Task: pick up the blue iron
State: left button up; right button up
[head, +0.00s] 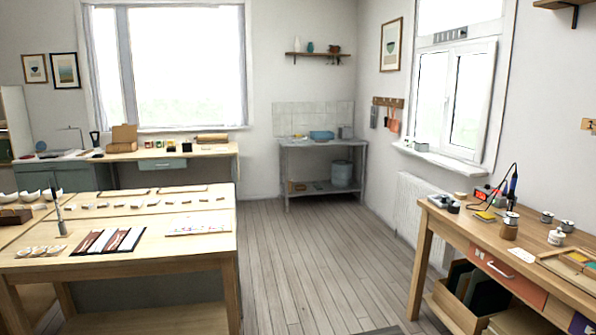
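The blue iron (513,184) is at the right side of the head view, on the wooden workbench (512,254). It looks like a slim pen-shaped tool with a blue handle, standing nearly upright with a dark cord arching from it to the left. What holds its lower end is too small to make out. A red box with a display (485,193) is just left of it. Neither of my grippers is in view.
Small pots and a round wooden block (510,231) crowd the bench near the iron. A framed tray (577,262) lies at its right. A large table (210,244) with shards and tools stands at left. Bare wooden floor (310,260) lies between them.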

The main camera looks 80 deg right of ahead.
aim_at(514, 178)
jog(key=z, duration=2.45)
jog(key=i+l+z, duration=0.2)
jog(key=l+z, duration=0.3)
jog(key=i+l+z, duration=0.3)
jog(key=z, duration=0.2)
jog(key=i+l+z, duration=0.2)
jog(key=i+z, duration=0.15)
jog(key=z, duration=0.15)
jog(key=i+l, duration=0.15)
jog(key=i, duration=0.2)
